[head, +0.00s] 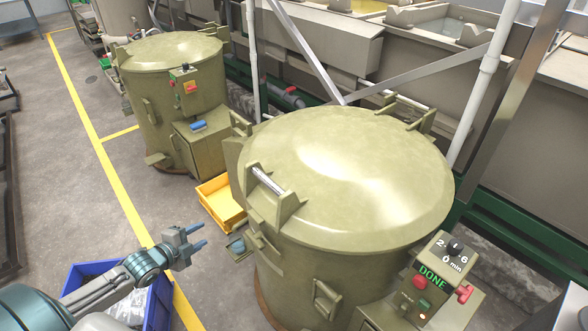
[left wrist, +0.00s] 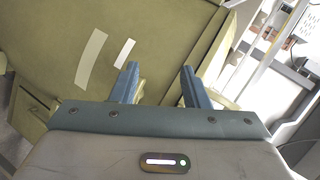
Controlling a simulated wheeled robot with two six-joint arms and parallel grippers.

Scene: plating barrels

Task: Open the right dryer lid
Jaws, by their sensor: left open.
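The right dryer (head: 320,270) is a large olive drum close to me in the head view. Its domed lid (head: 345,175) lies shut on top. A pale metal bar handle (head: 267,180) sits between two brackets at the lid's left front edge. A hinge-like bracket is at the back. My left gripper (head: 190,240) is open and empty, to the left of the dryer and apart from the handle. In the left wrist view its two blue fingers (left wrist: 160,88) stand apart before an olive surface (left wrist: 75,50). My right gripper is not in view.
The right dryer's control box (head: 437,272) shows "DONE". A second olive dryer (head: 180,100) stands behind left, lid shut. A yellow bin (head: 218,203) sits between the dryers. A blue crate (head: 90,270) lies beneath my left arm. Floor is free at left.

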